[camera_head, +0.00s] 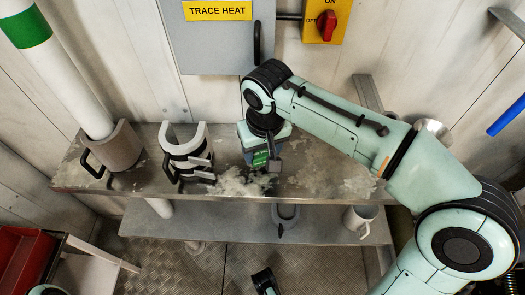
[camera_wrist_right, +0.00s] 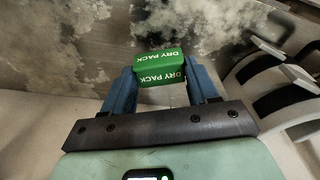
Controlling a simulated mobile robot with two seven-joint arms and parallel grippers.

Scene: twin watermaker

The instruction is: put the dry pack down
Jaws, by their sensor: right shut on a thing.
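The dry pack (camera_head: 260,158) is a small green block with white lettering. It shows clearly in the right wrist view (camera_wrist_right: 160,66), where it reads "DRY PACK". My right gripper (camera_head: 265,154) is shut on it, with the blue fingers (camera_wrist_right: 161,76) on either side. In the head view the gripper points down over the frosty metal shelf (camera_head: 345,190). I cannot tell whether the pack touches the shelf, as my wrist partly hides it.
A grey clamp-like part with black handles (camera_head: 187,150) stands on the shelf left of my right gripper. Further left, a grey collar (camera_head: 115,145) surrounds a white pipe (camera_head: 62,60). A lower shelf (camera_head: 235,222) holds a white mug (camera_head: 359,220). A grey cabinet (camera_head: 212,48) hangs behind.

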